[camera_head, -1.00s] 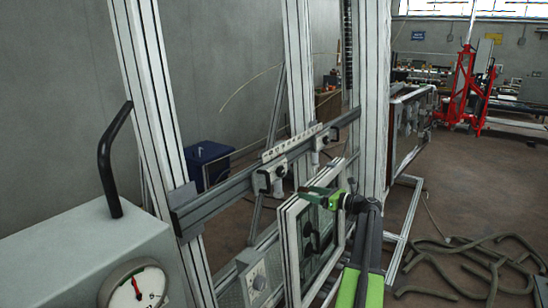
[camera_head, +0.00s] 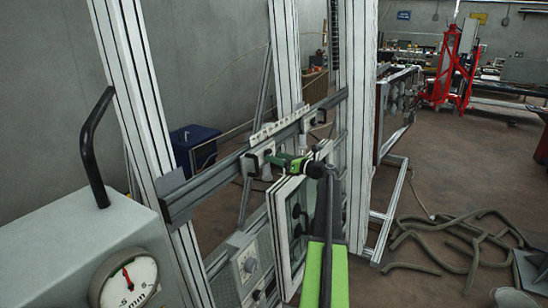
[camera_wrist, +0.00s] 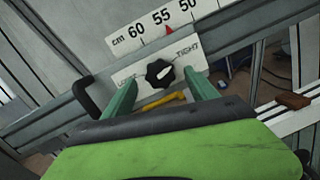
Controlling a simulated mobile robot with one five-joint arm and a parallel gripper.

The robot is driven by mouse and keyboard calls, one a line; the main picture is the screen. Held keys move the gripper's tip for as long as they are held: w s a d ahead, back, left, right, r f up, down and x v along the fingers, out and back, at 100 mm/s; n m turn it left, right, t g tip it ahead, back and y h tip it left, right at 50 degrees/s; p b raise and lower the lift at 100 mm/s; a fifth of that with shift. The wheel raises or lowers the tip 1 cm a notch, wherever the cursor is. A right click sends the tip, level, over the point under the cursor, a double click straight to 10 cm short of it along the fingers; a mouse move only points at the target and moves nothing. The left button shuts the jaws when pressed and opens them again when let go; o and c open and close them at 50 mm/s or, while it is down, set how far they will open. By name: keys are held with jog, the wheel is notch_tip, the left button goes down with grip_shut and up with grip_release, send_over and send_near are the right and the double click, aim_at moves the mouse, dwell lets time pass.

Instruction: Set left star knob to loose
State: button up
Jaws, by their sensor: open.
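The black star knob (camera_wrist: 159,73) sits on a white plate (camera_wrist: 205,63) in the wrist view. The plate reads TIGHT to the right of the knob; the lettering on the left is partly hidden by a finger. A small pale mark on the knob seems to point towards the TIGHT side. My gripper (camera_wrist: 159,80) is open, with one green finger on each side of the knob; I cannot tell whether either touches it. In the head view my gripper (camera_head: 272,158) is at the left carriage (camera_head: 256,164) on the rail, and it hides the knob.
A white cm scale (camera_wrist: 162,20) with a red pointer runs above the plate. A black handle (camera_wrist: 86,97) stands left of the left finger. In the head view, the white-framed panel (camera_head: 290,225) is below my gripper, and grey hoses (camera_head: 465,235) lie on the floor at right.

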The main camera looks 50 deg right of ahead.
jog(key=shift+w+a, duration=0.2)
jog(key=shift+w, duration=0.9)
jog(key=shift+c, duration=0.5)
jog(key=c, duration=1.2)
jog(key=shift+d+r, duration=0.1)
jog(key=shift+c, duration=0.3)
